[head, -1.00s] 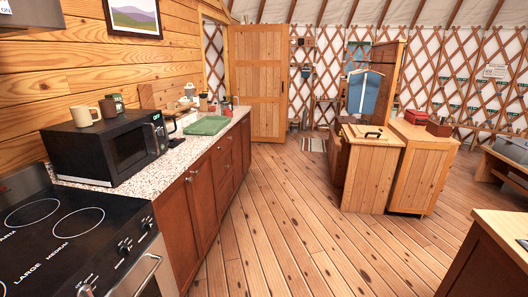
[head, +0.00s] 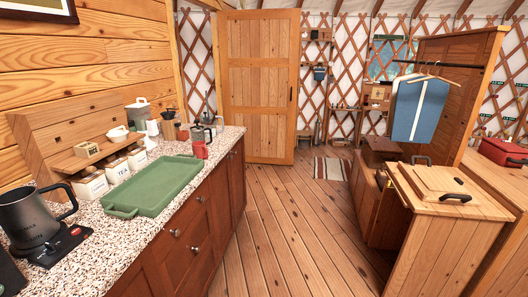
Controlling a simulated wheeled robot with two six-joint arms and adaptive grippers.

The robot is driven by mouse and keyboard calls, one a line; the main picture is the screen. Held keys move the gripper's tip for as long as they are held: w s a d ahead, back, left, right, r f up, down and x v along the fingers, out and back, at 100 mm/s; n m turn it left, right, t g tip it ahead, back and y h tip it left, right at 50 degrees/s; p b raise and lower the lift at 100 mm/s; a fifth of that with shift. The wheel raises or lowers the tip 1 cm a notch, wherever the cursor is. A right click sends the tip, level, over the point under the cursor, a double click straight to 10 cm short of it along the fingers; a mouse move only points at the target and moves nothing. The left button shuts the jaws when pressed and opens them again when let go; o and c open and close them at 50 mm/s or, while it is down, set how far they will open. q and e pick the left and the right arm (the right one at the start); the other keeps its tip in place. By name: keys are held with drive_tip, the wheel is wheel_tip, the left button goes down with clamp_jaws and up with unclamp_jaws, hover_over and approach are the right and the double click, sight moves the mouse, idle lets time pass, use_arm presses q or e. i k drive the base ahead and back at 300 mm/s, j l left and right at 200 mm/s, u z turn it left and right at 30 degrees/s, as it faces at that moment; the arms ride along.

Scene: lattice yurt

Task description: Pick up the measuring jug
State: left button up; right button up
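I cannot pick out a measuring jug for certain. A small group of vessels stands at the far end of the counter (head: 219,165), beyond the green tray (head: 156,187). It includes a red mug (head: 200,150) and a clear or metallic vessel (head: 209,127) behind it, too small to identify. A dark electric kettle (head: 28,218) stands on its base at the near left of the counter. Neither of my grippers is in view.
A wooden shelf unit (head: 70,130) with white canisters (head: 91,185) backs the counter. At right are a wooden chest (head: 445,185) and a wardrobe with a blue garment (head: 419,108). The floor (head: 282,235) between is clear, with a striped rug (head: 331,168) farther on.

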sight(209, 120)
drive_tip(key=i+l+u, duration=0.1)
drive_tip(key=i+u, duration=0.25)
drive_tip(key=i, duration=0.2)
drive_tip(key=i+l+u, duration=0.3)
drive_tip(key=i, duration=0.2)
drive_tip(key=i+l+u, duration=0.35)
drive_tip(key=i, duration=0.15)
